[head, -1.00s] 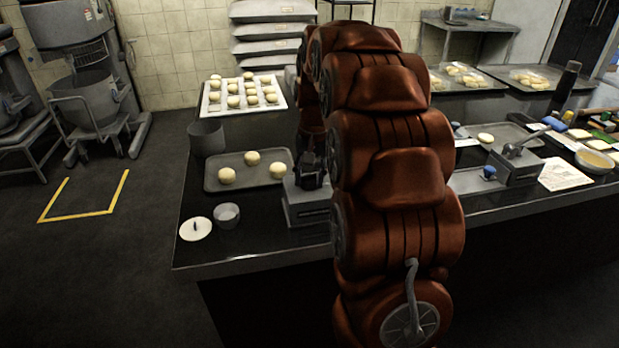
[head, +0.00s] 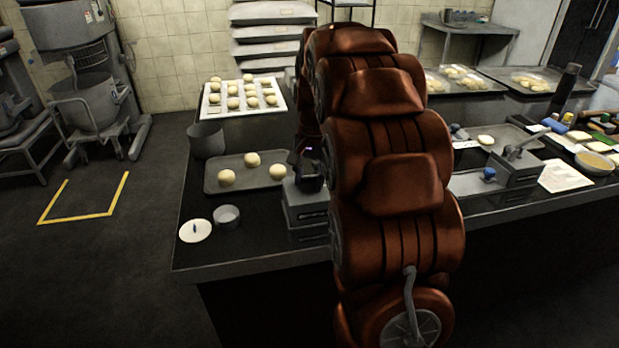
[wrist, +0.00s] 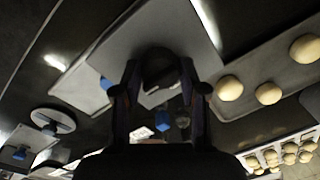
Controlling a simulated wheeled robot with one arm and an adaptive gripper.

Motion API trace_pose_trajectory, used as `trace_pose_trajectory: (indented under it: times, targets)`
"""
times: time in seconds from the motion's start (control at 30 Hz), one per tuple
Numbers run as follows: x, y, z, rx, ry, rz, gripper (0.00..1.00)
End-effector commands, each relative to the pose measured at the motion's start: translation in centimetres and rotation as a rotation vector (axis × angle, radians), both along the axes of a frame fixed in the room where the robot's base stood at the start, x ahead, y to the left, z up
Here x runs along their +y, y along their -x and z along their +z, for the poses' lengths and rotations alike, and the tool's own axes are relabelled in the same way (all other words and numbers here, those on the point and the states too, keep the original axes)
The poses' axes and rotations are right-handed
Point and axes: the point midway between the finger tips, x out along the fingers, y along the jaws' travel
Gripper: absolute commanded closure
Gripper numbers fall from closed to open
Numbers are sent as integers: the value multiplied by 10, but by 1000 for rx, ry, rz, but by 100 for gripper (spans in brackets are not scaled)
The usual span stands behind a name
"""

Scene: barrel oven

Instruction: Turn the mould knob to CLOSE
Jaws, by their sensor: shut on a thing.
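The mould is a grey box (head: 303,210) on the dark counter, left of my arm in the head view. Its pale grey top (wrist: 135,38) fills the upper middle of the wrist view. A dark round knob (wrist: 158,64) stands on it, between my fingertips. My gripper (wrist: 160,82) is shut on the knob, one finger on each side; in the head view my gripper (head: 308,174) is over the box, partly hidden by my arm. I cannot read any CLOSE mark or tell the knob's setting.
A tray (head: 212,182) with dough balls lies just left of the box. A grey pot (head: 206,140), a small cup (head: 227,216) and a white lid (head: 195,230) stand nearby. A second lever device (head: 515,170) is to the right. The front left counter is mostly clear.

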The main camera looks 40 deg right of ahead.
Motion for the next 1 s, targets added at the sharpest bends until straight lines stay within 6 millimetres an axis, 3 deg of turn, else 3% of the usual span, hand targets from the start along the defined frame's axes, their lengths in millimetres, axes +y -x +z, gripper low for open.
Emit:
trace_pose_trajectory:
  times: [0.1, 0.13, 0.33, 0.73, 1.0]
  targets:
    - [-1, 0, 0, 0, 2, -1, 92]
    - [-1, 0, 0, 0, 2, -1, 55]
    - [-1, 0, 0, 0, 1, 0, 34]
    - [-1, 0, 4, -2, 1, 1, 33]
    - [-3, 1, 40, -7, 3, 0, 33]
